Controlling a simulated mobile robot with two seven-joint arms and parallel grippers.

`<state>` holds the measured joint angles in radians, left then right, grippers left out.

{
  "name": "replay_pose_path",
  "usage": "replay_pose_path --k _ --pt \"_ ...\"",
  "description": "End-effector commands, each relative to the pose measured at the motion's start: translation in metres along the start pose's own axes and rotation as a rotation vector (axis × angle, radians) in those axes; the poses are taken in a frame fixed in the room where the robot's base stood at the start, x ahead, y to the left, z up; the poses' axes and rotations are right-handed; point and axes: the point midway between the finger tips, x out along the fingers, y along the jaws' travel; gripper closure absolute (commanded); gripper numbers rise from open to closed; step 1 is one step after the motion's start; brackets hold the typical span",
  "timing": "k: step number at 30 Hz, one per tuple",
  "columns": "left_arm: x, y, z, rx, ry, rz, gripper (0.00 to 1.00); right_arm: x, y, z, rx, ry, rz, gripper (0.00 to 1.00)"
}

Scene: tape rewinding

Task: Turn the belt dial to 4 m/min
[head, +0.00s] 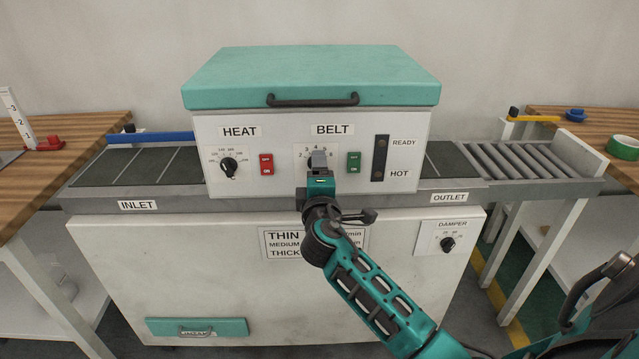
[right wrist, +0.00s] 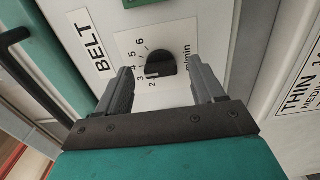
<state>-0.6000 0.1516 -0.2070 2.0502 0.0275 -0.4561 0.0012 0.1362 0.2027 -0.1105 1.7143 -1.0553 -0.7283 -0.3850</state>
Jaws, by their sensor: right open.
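The belt dial is a black knob (right wrist: 162,63) on a white scale plate below the BELT label (head: 332,129). Its scale numbers run from 2 to 6 in the right wrist view, with "m/min" beside it. The pointer seems to face the low end, near 2 or 3, but its exact setting is hard to read. My right gripper (head: 319,160) is in front of the dial and hides most of it in the head view. In the right wrist view its open fingers stand on either side of the knob, with visible gaps. My left gripper is not in view.
A heat dial (head: 229,165), a red switch (head: 266,164) and a green switch (head: 353,162) share the white panel. The teal lid (head: 310,75) with a dark handle is above. A damper dial (head: 447,244) is at lower right. Roller conveyor (head: 525,165) at the outlet.

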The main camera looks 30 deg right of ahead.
Motion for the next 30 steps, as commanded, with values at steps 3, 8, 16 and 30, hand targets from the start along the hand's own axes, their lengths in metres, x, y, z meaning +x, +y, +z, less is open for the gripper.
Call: replay_pose_path --k 3,8,16,30 --pt "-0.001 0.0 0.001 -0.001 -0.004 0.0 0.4 -0.014 -0.001 -0.001 -0.001 0.002 -0.002 0.32" --pt "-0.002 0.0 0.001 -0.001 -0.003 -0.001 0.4 -0.047 -0.001 0.0 0.002 0.001 -0.005 0.32" --pt "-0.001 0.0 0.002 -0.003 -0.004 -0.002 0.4 -0.103 -0.001 0.0 0.002 0.0 -0.004 0.32" --pt "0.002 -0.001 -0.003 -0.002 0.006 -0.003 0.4 -0.127 0.0 0.0 0.0 0.0 -0.001 0.32"
